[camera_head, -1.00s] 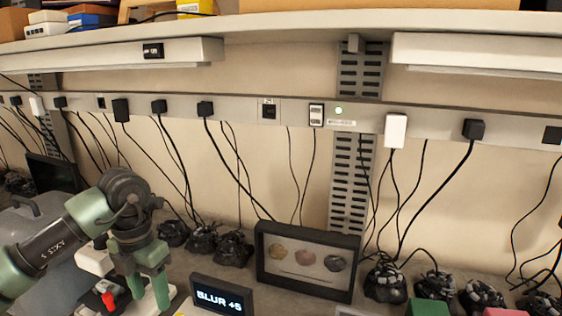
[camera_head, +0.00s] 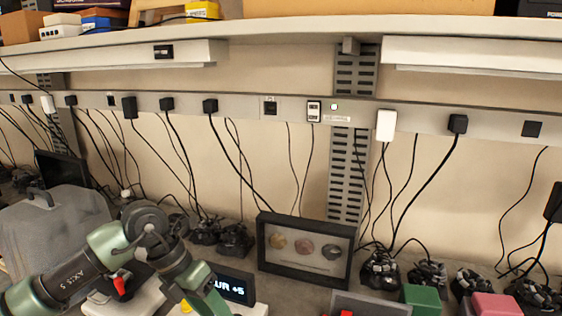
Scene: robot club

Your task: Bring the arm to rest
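My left arm (camera_head: 75,275), green and dark grey with "AXIS 5" lettering, comes in from the lower left. Its wrist bends down to the right. My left gripper (camera_head: 207,297) points down at the bottom edge, in front of the small black display (camera_head: 234,287), and covers the start of its text. Its fingertips are cut off or overlap, so I cannot tell whether it is open. I see nothing held in it. My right gripper is not in view.
A grey case (camera_head: 50,225) stands behind the arm. A black framed display (camera_head: 304,250) leans mid-bench. Green (camera_head: 421,298) and pink (camera_head: 495,304) blocks are at lower right. Cables hang from the power strip (camera_head: 240,106).

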